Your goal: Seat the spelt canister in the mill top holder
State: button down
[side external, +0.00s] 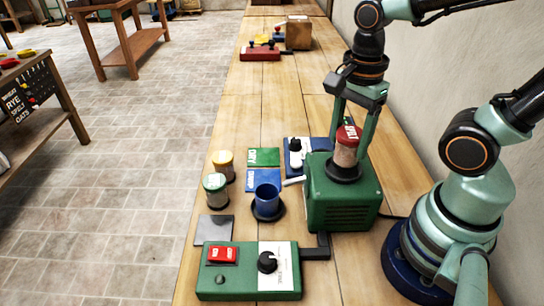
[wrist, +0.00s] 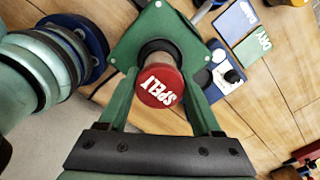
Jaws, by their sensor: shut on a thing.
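The spelt canister (side external: 345,147) has a red lid and a clear body with pinkish-brown contents. In the wrist view its lid (wrist: 160,87) reads SPELT. My gripper (side external: 352,140) is shut on the canister from above, one finger on each side. The green mill (side external: 340,200) stands below on the bench. The canister's lower end is at the black round mill top holder (side external: 343,171), and it looks slightly tilted in the side view. I cannot tell whether it is fully down in the holder. The mill also shows in the wrist view (wrist: 128,48).
Canisters with yellow (side external: 223,158) and white-green lids (side external: 214,183) stand left of the mill. A blue cup (side external: 267,197) sits on a black base. A green control box (side external: 248,270) with a red switch is in front. Green and blue cards lie behind the cup.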

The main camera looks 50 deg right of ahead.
aim_at(348, 131)
jog(key=shift+c, duration=1.8)
grip_release()
notch_tip(348, 131, up, 11)
jog(key=shift+w+f+n, duration=0.3)
jog(key=shift+n, duration=0.5)
jog(key=w+f+n+t, duration=0.3)
jog(key=w+n+t, duration=0.2)
jog(key=n, duration=1.2)
jog(key=shift+w+d+f+n+t, duration=0.2)
jog(key=shift+w+d+n+t, duration=0.1)
jog(key=shift+w+d+n, duration=0.15)
